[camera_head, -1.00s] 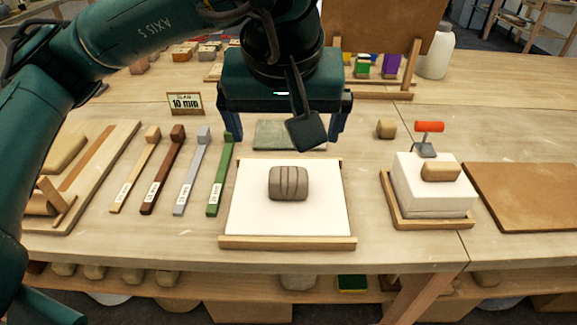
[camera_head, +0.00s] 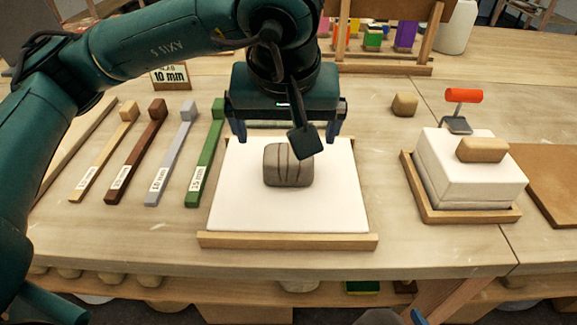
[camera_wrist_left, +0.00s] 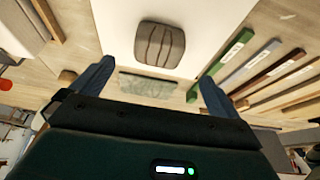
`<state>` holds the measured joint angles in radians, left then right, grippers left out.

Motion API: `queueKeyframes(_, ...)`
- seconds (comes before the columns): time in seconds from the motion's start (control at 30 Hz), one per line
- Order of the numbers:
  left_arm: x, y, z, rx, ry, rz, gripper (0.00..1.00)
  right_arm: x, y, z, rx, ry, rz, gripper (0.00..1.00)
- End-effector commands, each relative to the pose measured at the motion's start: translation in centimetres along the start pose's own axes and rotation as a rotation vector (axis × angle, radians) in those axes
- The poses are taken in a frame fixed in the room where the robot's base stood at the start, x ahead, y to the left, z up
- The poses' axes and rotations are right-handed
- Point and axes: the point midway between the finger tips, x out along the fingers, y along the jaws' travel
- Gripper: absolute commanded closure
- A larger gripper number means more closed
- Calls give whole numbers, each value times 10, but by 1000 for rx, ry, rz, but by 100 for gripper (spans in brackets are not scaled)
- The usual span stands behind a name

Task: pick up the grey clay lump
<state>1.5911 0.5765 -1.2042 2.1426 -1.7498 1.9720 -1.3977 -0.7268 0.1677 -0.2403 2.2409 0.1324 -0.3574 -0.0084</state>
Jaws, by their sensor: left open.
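The grey clay lump (camera_head: 288,165) is a rounded block with dark grooves across its top. It lies on a white board (camera_head: 285,215) with a wooden front rail, and it also shows in the left wrist view (camera_wrist_left: 159,45). My left gripper (camera_head: 285,136) points down over the far part of the board, with its blue fingers spread wide and nothing between them. In the left wrist view the lump lies beyond the open fingers (camera_wrist_left: 155,84), apart from them. A dark flap on my left arm covers the lump's upper right corner in the head view. A small blue part shows at the bottom edge, too little to judge.
Several marked thickness strips (camera_head: 172,155) lie left of the board. Bare table lies between board and tray.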

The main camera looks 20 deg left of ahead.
Motion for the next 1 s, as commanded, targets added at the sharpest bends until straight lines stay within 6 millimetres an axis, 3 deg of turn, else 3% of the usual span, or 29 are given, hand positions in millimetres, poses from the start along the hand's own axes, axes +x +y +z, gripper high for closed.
queueKeyframes(0.1,22,0,0,0,-3,-2,0,0,0,0,-1,1,1,64)
queueKeyframes(0.37,42,0,0,0,0,-1,0,0,0,-1,-2,4,1,64)
queueKeyframes(0.63,81,2,1,-1,-2,-2,0,-1,0,-1,2,-6,0,64)
queueKeyframes(1.0,90,3,1,1,2,0,2,2,0,-1,-1,-4,-1,64)
